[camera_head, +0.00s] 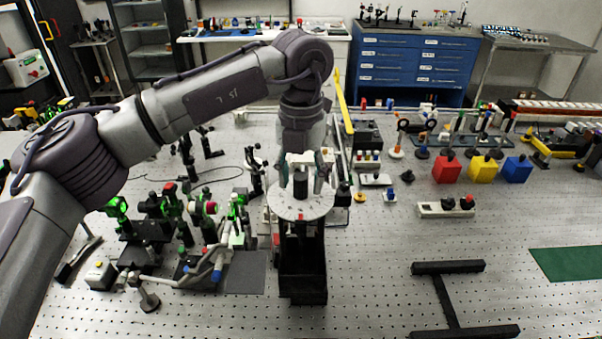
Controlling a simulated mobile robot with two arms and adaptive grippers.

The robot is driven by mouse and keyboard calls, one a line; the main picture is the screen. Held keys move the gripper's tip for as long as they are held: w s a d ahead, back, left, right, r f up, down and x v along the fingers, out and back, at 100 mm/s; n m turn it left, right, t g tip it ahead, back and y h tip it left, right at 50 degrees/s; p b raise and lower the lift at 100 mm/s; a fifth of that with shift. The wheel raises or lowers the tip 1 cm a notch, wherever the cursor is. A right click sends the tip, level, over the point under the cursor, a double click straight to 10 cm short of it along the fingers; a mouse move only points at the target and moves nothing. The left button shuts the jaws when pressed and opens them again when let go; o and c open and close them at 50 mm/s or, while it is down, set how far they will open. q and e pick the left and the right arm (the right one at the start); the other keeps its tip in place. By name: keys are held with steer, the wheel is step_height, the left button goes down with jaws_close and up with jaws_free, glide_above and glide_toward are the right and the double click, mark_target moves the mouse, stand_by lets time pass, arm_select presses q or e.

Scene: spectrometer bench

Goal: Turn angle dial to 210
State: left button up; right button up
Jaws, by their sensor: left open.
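A round white dial (287,209), which I take to be the angle dial, lies face up on top of a black stand (302,270) near the middle of the bench. A dark upright knob (300,184) stands at its centre. Its scale markings are too small to read. My left gripper (301,185) points down over the dial, open, with its fingers apart on either side of the knob. I cannot tell whether the fingers touch the knob. The gripper hides the back part of the dial. My right gripper is not in view.
Green and black optical mounts (165,212) crowd the bench left of the stand. Red (447,170), yellow (482,169) and blue (517,170) blocks stand to the right. A black H-shaped frame (446,299) lies front right. The perforated bench between stand and frame is clear.

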arm_select(q)
steer(key=shift+f, duration=0.3)
jaws_close()
stand_by(0.3)
